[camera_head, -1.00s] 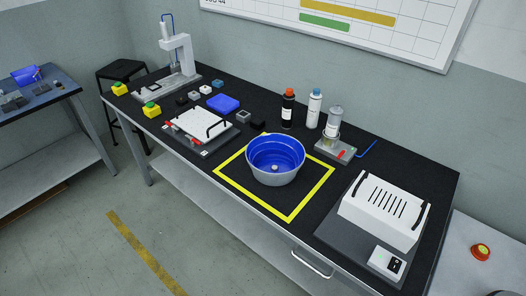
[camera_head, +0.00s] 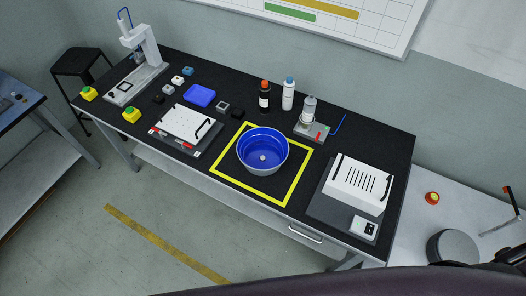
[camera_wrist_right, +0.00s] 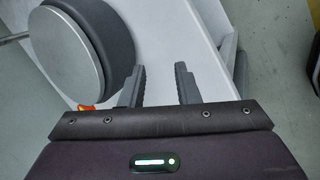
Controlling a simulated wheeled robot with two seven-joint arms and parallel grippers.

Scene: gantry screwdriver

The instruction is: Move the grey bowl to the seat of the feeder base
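The grey bowl (camera_head: 262,171), with a blue inside, stands upright on the black bench top within a yellow square outline. A small pale spot shows at its middle. A round grey drum (camera_head: 455,247), which looks like the feeder base, stands on the white side table at the right. In the right wrist view this base (camera_wrist_right: 72,50) shows a flat silvery disc on top, at the upper left. My right gripper (camera_wrist_right: 159,84) is open and empty, its fingers apart over the white table beside the base, away from the bowl. My left gripper is not in view.
A white slotted box (camera_head: 358,185) stands right of the bowl, and bottles (camera_head: 288,93) stand behind it. A white-topped fixture (camera_head: 185,124) is to the left.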

